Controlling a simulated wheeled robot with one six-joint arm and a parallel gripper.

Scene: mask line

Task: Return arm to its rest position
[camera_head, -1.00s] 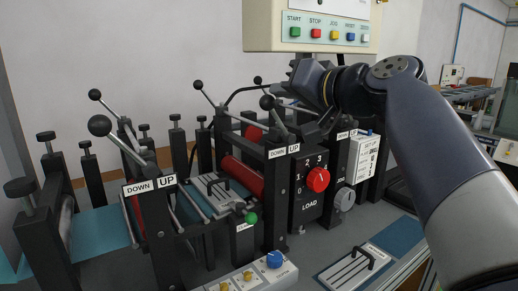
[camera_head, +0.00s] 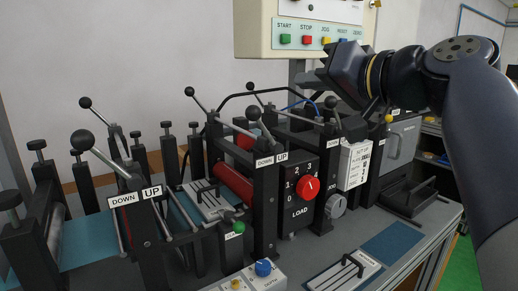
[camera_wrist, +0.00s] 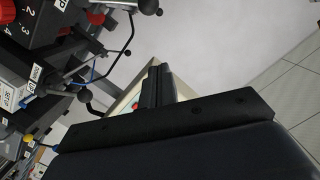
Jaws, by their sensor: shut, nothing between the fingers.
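My gripper (camera_head: 308,79) is at the upper middle of the head view, in front of the pole under the button panel. It points left and holds nothing. Its fingers are together; they also show in the wrist view (camera_wrist: 154,85). My dark and grey arm comes in from the right edge and bends at the elbow. The gripper is above the machine line and appears apart from it, though the depth gap to the panel is hard to judge.
The button panel (camera_head: 318,30) hangs just above my gripper. Below are the machine's black posts, ball-tipped levers (camera_head: 254,113), a red roller (camera_head: 234,184) and a red LOAD knob (camera_head: 308,188). The wall side at upper left is clear. Green floor (camera_head: 462,262) shows at lower right.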

